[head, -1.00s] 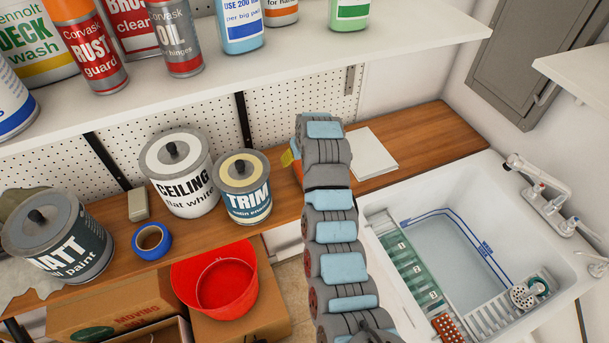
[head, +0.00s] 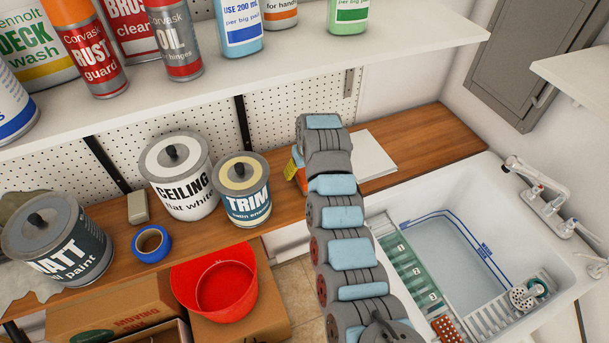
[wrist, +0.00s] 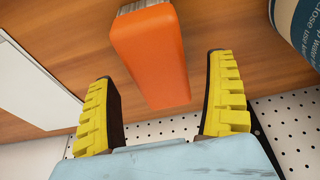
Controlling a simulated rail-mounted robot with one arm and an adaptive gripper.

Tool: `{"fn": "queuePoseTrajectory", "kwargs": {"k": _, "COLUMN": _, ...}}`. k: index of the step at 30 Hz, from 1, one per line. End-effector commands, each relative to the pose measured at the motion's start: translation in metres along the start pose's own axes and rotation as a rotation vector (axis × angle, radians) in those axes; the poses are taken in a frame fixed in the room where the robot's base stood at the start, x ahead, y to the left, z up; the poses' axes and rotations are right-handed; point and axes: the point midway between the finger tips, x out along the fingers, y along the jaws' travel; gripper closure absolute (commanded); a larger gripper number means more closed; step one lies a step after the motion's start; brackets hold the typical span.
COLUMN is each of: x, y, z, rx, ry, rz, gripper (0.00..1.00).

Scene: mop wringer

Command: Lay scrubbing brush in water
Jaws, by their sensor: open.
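An orange block with a thin grey layer under one end, which looks like the scrubbing brush (wrist: 150,60), lies on the wooden counter. In the head view only a bit of orange shows beside my arm, which hides the rest. My gripper (wrist: 161,68) is open, with one yellow-padded finger on each side of the block's near end. Gaps show between the block and both fingers, so it is not held. The water (head: 445,262) lies in the white sink (head: 503,172) at the right, inside a blue marked line.
A white flat sheet or board (head: 372,155) lies right of the brush. The TRIM can (head: 243,190) and CEILING can (head: 180,177) stand to its left. A green-and-white rack (head: 405,262), a red dotted item (head: 447,328) and a ribbed drainer (head: 505,318) are at the sink.

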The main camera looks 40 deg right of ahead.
Motion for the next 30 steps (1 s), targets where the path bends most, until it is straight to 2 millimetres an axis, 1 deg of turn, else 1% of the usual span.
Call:
{"fn": "queuePoseTrajectory", "kwargs": {"k": 6, "x": 0.017, "y": 0.000, "z": 0.001, "rx": -0.001, "ry": -0.003, "rz": -0.001, "gripper": 0.13}}
{"fn": "queuePoseTrajectory", "kwargs": {"k": 15, "x": 0.033, "y": 0.000, "z": 0.001, "rx": -0.001, "ry": -0.002, "rz": 0.000, "gripper": 0.13}}
{"fn": "queuePoseTrajectory", "kwargs": {"k": 30, "x": 0.036, "y": 0.000, "z": 0.001, "rx": 0.000, "ry": 0.000, "rz": 0.000, "gripper": 0.13}}
